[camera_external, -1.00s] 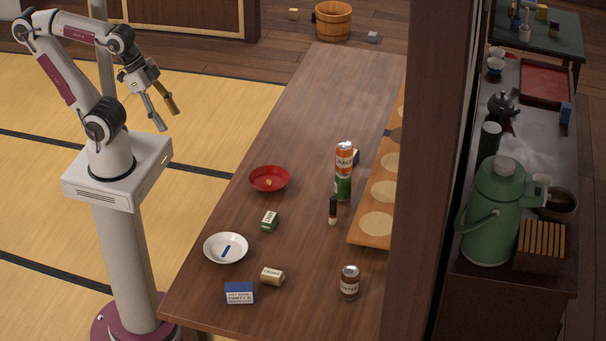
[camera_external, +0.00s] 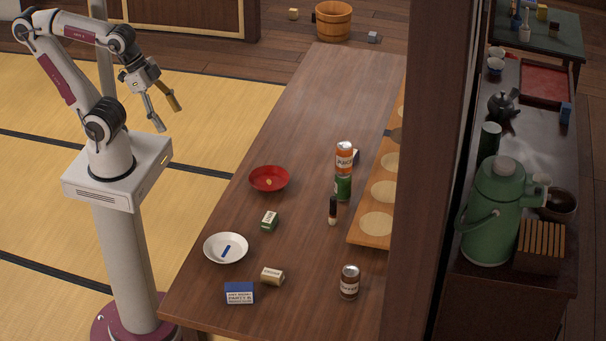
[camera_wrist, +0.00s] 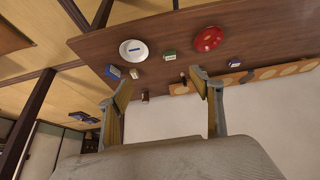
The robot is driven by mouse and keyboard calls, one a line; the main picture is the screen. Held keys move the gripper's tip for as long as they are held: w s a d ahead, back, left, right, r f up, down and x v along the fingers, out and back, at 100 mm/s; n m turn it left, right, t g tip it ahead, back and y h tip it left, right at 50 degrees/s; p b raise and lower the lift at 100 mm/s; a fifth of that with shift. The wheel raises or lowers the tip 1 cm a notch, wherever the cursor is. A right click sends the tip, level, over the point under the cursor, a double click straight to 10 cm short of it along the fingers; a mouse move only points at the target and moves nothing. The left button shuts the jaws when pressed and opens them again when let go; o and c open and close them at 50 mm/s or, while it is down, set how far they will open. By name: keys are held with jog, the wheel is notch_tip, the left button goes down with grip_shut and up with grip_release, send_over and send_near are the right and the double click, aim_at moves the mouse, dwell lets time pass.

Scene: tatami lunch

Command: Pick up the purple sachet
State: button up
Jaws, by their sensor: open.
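I cannot make out a purple sachet in either view. A narrow blue sachet-like strip (camera_external: 227,251) lies in the white plate (camera_external: 209,255) at the table's near left. A small yellowish piece (camera_external: 268,181) lies in the red bowl (camera_external: 254,185), farther back. My gripper (camera_external: 167,120) is open and empty, raised left of the table and well apart from everything on it. In the wrist view, the open fingers of my gripper (camera_wrist: 160,84) frame a bare pale area, with the white plate (camera_wrist: 124,50) and red bowl (camera_wrist: 218,35) beyond.

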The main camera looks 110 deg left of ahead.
jog(key=w+a+r+n+t+y, duration=0.1)
jog(key=w+a+y, duration=0.1)
jog(key=w+a, duration=0.65)
jog(key=w+a+r+t+y, duration=0.15)
jog(key=w+a, duration=0.35)
jog(key=w, duration=0.6)
jog(key=w+a+f+t, duration=0.1)
jog(key=w+a+f, duration=0.3)
jog(key=w+a, duration=0.85)
jog(key=w+a+f+t, duration=0.2)
jog(key=w+a+f, duration=0.6)
jog(key=a+f, duration=0.4)
jog(key=a+f+h, duration=0.1)
jog(key=f, duration=0.4)
jog(key=s+a+f+t+h, duration=0.1)
jog(key=f, duration=0.5)
jog(key=s+a+f+m+h, duration=0.1)
jog(key=f, duration=0.5)
jog(key=shift+s+a+t, duration=0.15)
jog(key=shift+t, duration=0.2)
jog(key=shift+s+f+h, duration=0.25)
jog(key=shift+f, duration=0.3)
jog(key=shift+w, duration=0.15)
